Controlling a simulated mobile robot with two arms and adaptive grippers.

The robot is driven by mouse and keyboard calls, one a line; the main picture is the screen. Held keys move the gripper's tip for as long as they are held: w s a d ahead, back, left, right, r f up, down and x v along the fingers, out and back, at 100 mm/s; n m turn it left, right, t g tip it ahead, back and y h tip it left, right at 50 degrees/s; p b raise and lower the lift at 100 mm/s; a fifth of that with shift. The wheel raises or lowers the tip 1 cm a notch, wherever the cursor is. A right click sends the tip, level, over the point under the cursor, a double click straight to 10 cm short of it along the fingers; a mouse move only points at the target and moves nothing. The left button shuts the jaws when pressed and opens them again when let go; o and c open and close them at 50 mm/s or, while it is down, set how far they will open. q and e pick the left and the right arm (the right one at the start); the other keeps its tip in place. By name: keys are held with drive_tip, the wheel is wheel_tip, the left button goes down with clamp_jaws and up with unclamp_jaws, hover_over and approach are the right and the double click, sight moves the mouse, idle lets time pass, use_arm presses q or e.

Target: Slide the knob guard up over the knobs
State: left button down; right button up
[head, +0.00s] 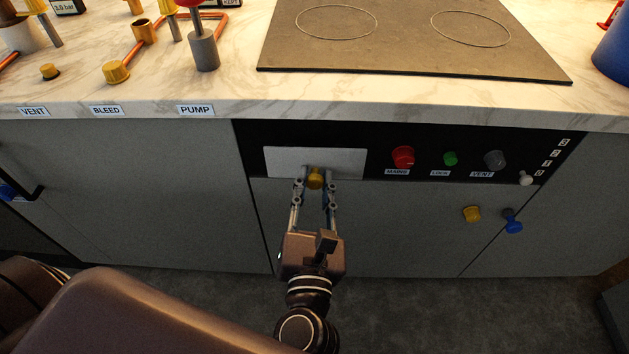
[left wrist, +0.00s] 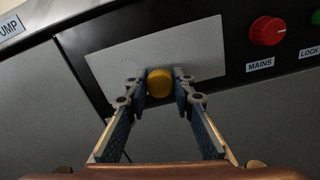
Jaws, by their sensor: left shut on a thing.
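The knob guard looks to be the flat light grey plate (head: 340,160) on the left part of the black control panel under the hob. A yellow knob (head: 316,179) sits at its lower edge. My left gripper (head: 316,183) reaches up from below and is shut on the yellow knob, one finger on each side. The left wrist view shows the plate (left wrist: 120,68) slanted, with the yellow knob (left wrist: 160,83) between the fingertips (left wrist: 161,88). Whatever lies behind the plate is hidden. My right gripper is not in view.
Right of the plate are a red MAINS knob (head: 403,156), a green LOCK knob (head: 450,158), a grey VENT knob (head: 495,160) and a small white lever (head: 525,178). Yellow (head: 472,214) and blue (head: 513,222) knobs stick out below. The marble counter (head: 420,108) overhangs the panel.

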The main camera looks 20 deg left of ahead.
use_arm(q)
drive_tip(key=shift+r, duration=0.3)
drive_tip(key=c, duration=1.6)
unclamp_jaws()
drive_tip(key=shift+f, duration=0.1)
drive_tip(key=shift+s+d, duration=0.1)
drive_tip(key=shift+s, duration=0.15)
drive_tip(key=v, duration=1.1)
drive_tip(key=shift+s, duration=0.25)
drive_tip(key=shift+w+d, duration=0.1)
